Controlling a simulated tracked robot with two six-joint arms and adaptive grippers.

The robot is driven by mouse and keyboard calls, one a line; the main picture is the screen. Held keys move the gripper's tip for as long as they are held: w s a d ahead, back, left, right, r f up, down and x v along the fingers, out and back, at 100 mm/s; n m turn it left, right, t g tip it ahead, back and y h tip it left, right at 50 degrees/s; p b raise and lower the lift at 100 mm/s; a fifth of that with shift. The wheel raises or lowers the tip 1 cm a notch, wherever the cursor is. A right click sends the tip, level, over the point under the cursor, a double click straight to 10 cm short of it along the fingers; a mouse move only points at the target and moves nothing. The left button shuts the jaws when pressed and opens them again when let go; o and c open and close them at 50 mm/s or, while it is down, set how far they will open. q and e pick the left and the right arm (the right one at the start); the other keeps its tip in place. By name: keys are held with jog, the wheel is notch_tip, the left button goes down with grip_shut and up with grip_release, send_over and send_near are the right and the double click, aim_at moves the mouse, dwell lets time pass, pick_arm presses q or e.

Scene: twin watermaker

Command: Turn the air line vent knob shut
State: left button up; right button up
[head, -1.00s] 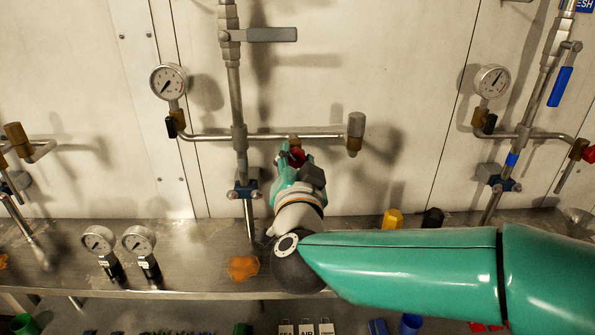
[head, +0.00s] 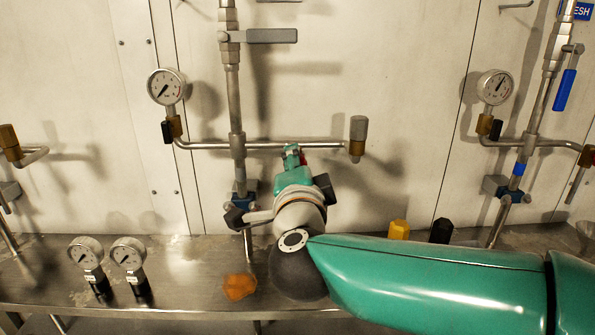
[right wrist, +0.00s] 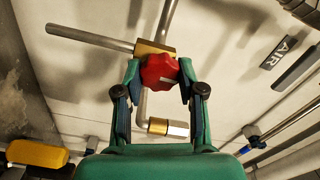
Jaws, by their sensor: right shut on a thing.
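The red vent knob (right wrist: 160,70) is lobed and sits on a brass valve body (right wrist: 153,48) in the right wrist view. My right gripper (right wrist: 158,78) has a finger on each side of the knob and is shut on it. In the head view my right gripper (head: 292,158) reaches up to the horizontal pipe (head: 280,145) of the middle line. Only a sliver of the red knob (head: 303,158) shows there; my gripper hides the rest. My left gripper is not in view.
A pressure gauge (head: 166,87) is on the pipe's left end, a grey-capped fitting (head: 357,135) on its right. A grey lever (head: 271,36) is above. Two small gauges (head: 128,254), an orange knob (head: 239,286) and yellow (head: 399,229) and black (head: 441,230) caps are on the steel ledge.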

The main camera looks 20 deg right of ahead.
jog(key=shift+f, duration=0.3)
jog(key=o, duration=0.9)
jog(key=shift+o, duration=1.1)
jog(key=shift+s, duration=0.1)
jog(key=shift+r, duration=0.15)
jog(key=v, duration=1.2)
